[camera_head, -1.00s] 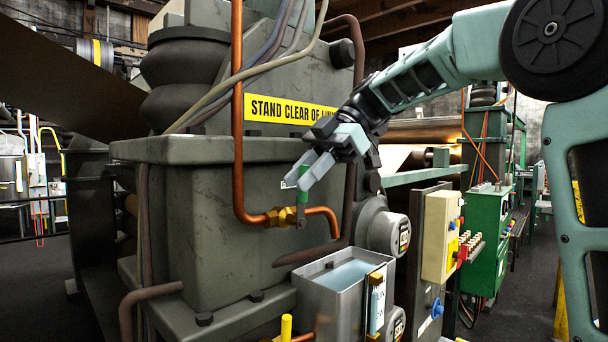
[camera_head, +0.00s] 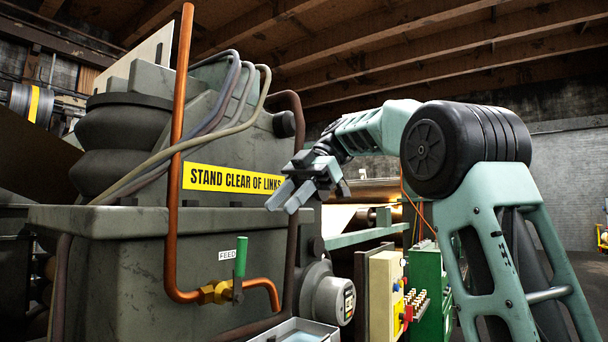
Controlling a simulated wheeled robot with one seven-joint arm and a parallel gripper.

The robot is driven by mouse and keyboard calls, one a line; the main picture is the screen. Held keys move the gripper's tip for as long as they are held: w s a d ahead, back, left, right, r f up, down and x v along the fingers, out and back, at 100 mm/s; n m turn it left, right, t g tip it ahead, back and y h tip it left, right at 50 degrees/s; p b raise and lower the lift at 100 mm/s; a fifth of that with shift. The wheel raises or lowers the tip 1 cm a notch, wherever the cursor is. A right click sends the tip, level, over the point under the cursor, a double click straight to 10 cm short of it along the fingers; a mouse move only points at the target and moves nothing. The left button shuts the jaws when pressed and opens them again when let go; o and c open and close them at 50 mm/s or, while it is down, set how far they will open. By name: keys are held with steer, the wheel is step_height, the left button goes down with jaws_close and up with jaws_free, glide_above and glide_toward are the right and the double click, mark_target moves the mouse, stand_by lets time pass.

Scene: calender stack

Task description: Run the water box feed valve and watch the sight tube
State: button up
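The feed valve has a green handle (camera_head: 241,257) standing upright, crosswise to the pipe, above a brass fitting (camera_head: 214,292) on the copper pipe. A white FEED label (camera_head: 227,255) is beside it. My gripper (camera_head: 281,207) is above and to the right of the handle, apart from it. Its fingers are spread with nothing between them. The water box (camera_head: 303,331) shows only its top rim at the bottom edge. The sight tube is out of view now, and the water level cannot be read.
The copper pipe (camera_head: 175,150) rises left of the valve. A yellow warning sign (camera_head: 230,180) is on the machine behind my gripper. A round gauge housing (camera_head: 328,295) juts out right of the valve. A control box with buttons (camera_head: 388,300) stands farther right.

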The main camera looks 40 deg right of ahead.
steer(key=p+v, duration=0.5)
steer(key=v, duration=0.1)
stand_by(0.7)
